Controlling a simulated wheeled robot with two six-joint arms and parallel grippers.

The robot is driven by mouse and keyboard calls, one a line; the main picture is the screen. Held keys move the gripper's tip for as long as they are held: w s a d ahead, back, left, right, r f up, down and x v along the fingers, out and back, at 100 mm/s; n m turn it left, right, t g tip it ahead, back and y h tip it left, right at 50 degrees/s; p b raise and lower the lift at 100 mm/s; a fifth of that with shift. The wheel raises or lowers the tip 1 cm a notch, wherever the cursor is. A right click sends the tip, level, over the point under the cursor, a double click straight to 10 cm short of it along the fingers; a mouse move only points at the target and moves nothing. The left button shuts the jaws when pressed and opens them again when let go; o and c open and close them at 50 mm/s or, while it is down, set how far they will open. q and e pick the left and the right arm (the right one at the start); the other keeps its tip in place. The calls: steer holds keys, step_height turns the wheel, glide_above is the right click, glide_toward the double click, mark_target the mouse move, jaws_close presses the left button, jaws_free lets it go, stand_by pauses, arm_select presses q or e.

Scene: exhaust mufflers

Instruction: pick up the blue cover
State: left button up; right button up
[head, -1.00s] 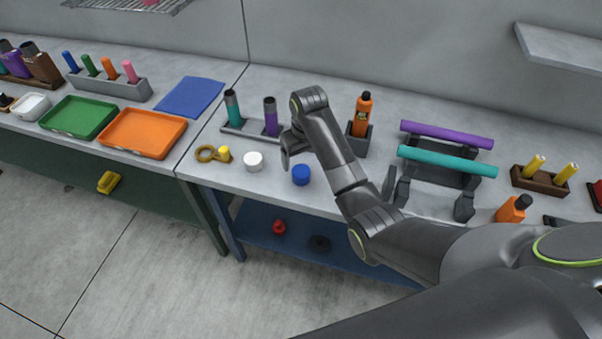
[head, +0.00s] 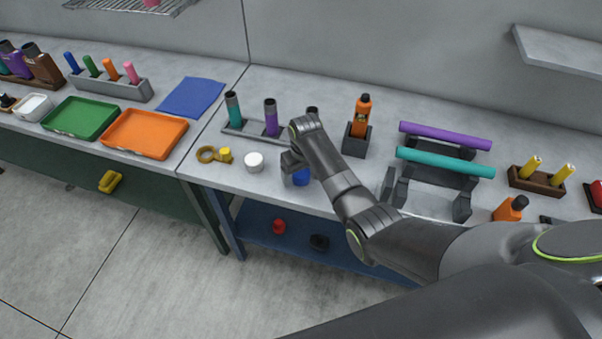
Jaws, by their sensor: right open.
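The blue cover (head: 301,178) is a small blue round cap on the grey workbench, near its front edge. My right gripper (head: 294,174) is down at the cover, with its fingers at the cover's left and upper side. The gripper is open. The wrist and fingers hide part of the cover, and I cannot tell whether they touch it. My left gripper is not in view.
Behind stand a tube rack (head: 243,129) and an orange bottle (head: 362,110) in a holder. A dark stand (head: 437,177) with purple and teal tubes is to the right.

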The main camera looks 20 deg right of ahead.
steer(key=shift+c, duration=0.2)
steer(key=c, duration=1)
steer(key=shift+r, duration=0.1)
